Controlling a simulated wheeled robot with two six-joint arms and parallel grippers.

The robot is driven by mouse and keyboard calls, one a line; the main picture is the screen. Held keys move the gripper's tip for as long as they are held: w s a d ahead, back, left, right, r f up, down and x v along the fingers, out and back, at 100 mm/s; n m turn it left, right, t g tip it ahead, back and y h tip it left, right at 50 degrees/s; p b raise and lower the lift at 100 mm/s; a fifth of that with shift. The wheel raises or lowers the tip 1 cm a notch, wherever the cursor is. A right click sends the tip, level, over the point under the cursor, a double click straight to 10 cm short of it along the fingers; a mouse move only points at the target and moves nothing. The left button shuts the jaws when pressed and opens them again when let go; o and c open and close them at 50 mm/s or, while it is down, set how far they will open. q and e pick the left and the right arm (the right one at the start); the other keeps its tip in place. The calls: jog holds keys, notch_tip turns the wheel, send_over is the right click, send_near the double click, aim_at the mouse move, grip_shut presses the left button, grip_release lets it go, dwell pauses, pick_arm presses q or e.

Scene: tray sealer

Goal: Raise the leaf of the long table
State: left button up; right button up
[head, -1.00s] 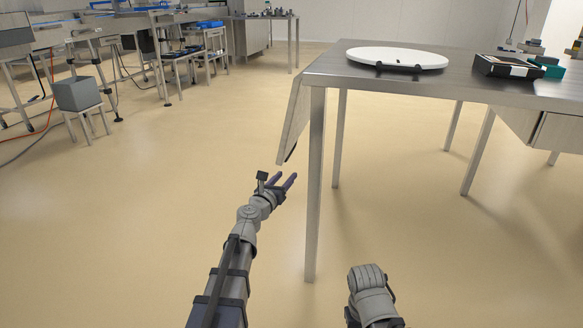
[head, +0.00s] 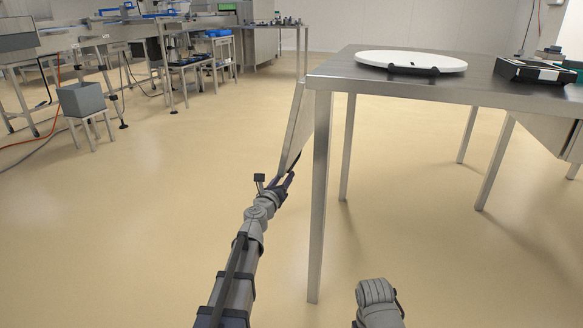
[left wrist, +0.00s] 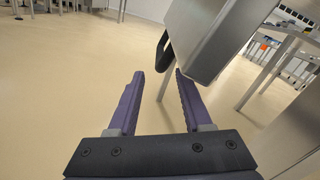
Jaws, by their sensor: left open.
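The long table (head: 440,91) stands at the right in the head view, with a steel top and legs. Its leaf (head: 299,125) hangs down from the left end, tilted slightly outward at the bottom. In the left wrist view the leaf (left wrist: 213,35) fills the upper right, with a black handle (left wrist: 162,50) at its edge. My left gripper (head: 287,183) is just below the leaf's lower edge in the head view. In the left wrist view the left gripper (left wrist: 157,78) is open, its purple fingers apart and empty, with the handle ahead between them. My right gripper is not clearly visible.
A white round disc (head: 411,60) in a black holder and a dark box (head: 535,71) are on the table. A table leg (head: 320,200) stands close to the right of my left arm. A grey bin (head: 82,98) sits on a stool at left. The floor between is clear.

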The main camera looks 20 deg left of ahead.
pick_arm(q)
jog(key=w, duration=0.8)
jog(key=shift+w+d, duration=0.15)
jog(key=shift+w, duration=0.25)
grip_shut()
dwell(0.8)
